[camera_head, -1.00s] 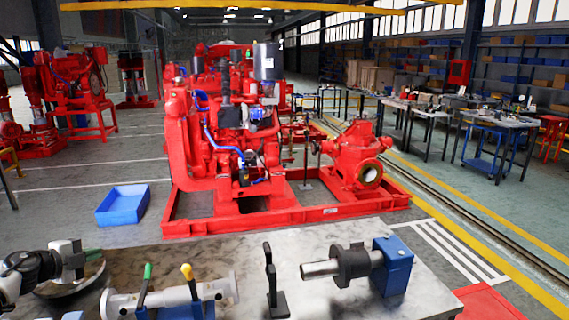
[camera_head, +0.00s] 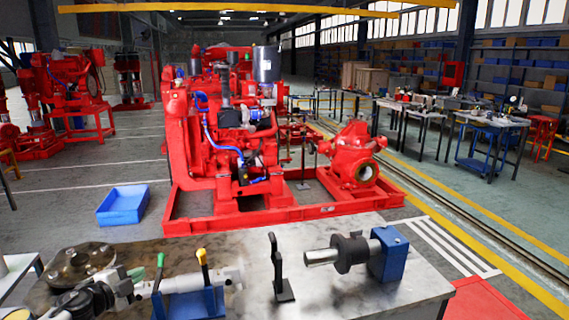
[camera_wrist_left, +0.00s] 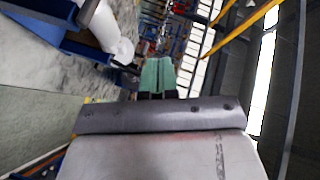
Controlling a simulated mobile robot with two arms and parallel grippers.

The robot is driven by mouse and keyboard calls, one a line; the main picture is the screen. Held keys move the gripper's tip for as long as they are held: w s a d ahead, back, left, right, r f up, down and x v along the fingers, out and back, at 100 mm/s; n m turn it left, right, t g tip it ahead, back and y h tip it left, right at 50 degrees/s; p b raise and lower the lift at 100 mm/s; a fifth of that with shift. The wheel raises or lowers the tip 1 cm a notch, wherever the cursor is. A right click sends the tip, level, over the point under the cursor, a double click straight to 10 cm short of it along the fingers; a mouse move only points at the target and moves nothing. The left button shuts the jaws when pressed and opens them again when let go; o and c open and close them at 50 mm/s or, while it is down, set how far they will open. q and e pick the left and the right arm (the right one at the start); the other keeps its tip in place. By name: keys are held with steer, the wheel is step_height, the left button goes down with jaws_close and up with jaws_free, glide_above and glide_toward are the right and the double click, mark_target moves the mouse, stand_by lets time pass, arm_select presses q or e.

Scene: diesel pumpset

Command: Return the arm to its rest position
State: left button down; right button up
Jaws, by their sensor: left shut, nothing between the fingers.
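My left arm comes in from the lower left in the head view. My left gripper (camera_head: 137,274) is over the front left of the grey workbench, beside the dark round flange and close to the left end of a pale pipe. In the left wrist view its two green fingers (camera_wrist_left: 157,76) are pressed together with nothing between them. The pale pipe (camera_head: 185,284) sits in a blue clamp stand (camera_head: 190,304) with a green and a yellow handle. The pipe and part of the blue stand also show at the upper left of the wrist view. My right gripper is not seen.
The bench (camera_head: 330,287) also carries the flange (camera_head: 80,264), a black upright bracket (camera_head: 278,268) and a shaft (camera_head: 322,256) in a blue block (camera_head: 389,255). Behind it are a red pumpset (camera_head: 230,150) and a blue bin (camera_head: 122,205) on the floor.

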arm_select(q)
steer(key=s+d+f+n+g+y, duration=0.1)
steer(key=s+d+f+n+y, duration=0.2)
steer(key=s+d+f+n, duration=0.35)
steer(key=s+d+f+n+y, duration=0.2)
steer(key=s+d+f+n, duration=0.15)
steer(key=s+d, duration=0.6)
steer(key=s+d+n+g, duration=0.1)
steer(key=s+n+g, duration=0.7)
steer(key=s, duration=1.9)
step_height(320, 180, down, 28)
steer(key=s+m+g+b, duration=0.1)
steer(key=m+g+b, duration=0.1)
steer(key=g, duration=0.2)
steer(key=s+a+f+b, duration=0.1)
steer(key=s+a+f, duration=0.1)
steer(key=s+f, duration=1.4)
step_height(320, 180, down, 2)
steer(key=shift+s+a+g+y+b, duration=0.15)
steer(key=shift+a+g+y+b, duration=0.15)
steer(key=shift+g+b, duration=0.1)
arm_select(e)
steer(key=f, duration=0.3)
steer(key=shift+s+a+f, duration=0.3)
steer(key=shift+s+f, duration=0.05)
